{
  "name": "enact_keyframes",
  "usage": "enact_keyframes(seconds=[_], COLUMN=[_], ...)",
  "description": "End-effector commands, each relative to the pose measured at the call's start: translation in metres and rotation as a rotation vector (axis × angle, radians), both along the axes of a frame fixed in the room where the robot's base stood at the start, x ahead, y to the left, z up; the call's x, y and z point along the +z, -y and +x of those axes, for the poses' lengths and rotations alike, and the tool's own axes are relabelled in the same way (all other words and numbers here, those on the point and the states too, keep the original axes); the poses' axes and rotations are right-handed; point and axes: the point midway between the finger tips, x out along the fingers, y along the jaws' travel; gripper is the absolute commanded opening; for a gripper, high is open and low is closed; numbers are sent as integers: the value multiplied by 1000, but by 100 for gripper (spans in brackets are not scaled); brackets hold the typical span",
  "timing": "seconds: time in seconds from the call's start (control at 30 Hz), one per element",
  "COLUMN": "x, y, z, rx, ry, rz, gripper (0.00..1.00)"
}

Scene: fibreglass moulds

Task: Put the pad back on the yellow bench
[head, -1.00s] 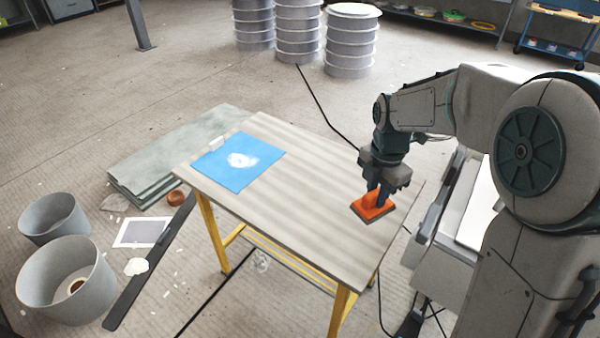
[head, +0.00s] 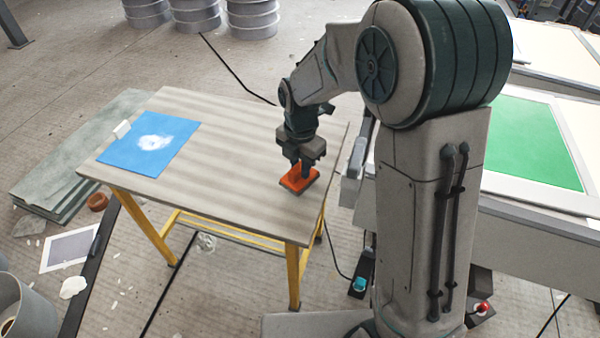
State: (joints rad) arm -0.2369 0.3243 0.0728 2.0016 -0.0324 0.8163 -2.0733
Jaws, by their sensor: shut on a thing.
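The pad is an orange block with a handle and a dark base (head: 299,181). It is at the right end of the yellow-legged bench (head: 225,150), whose top is grey and striped. My gripper (head: 301,166) points down over the pad and is shut on its handle. The pad looks to be on or just above the bench top; I cannot tell whether it touches. The gripper's fingers hide part of the handle.
A blue sheet (head: 150,143) with a white powdery patch lies on the bench's left part, with a small white block (head: 121,130) at its edge. The bench middle is clear. A frame with a green panel (head: 530,140) stands at right. Grey slabs (head: 60,170) lie on the floor at left.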

Motion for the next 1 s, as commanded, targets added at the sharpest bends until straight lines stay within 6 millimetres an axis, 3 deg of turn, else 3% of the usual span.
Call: enact_keyframes(seconds=[0.17,0.53,0.57,0.63,1.0], x=[-27,-31,-31,-31,-24], y=[0,1,0,0,0], z=[0,0,0,0,0], rx=[0,-1,-1,-1,-1], ry=[-3,0,0,0,1], rz=[0,0,0,0,1], gripper=[0,0,22,41,41])
